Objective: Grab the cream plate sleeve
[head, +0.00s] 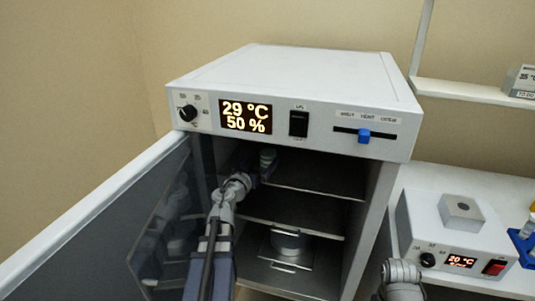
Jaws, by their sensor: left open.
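My left gripper (262,170) reaches through the open front of the white incubator (290,85), at the left end of its upper shelf (320,178). It is open; its fingers are small and dim in the shadow. A small pale grey-green upright thing (267,158) shows right at the gripper, and I cannot tell whether it is touched. A squat pale round thing (288,243) sits on a metal tray (290,265) low in the chamber. I cannot make out for sure which thing is the cream plate sleeve. Part of my right arm shows at the bottom right; its gripper does not.
The incubator door (85,235) stands open on the left, close to my left arm. A middle shelf (285,213) lies between upper shelf and tray. On the right bench are a heater box (455,235) with a metal block (461,209) and a blue rack (522,246).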

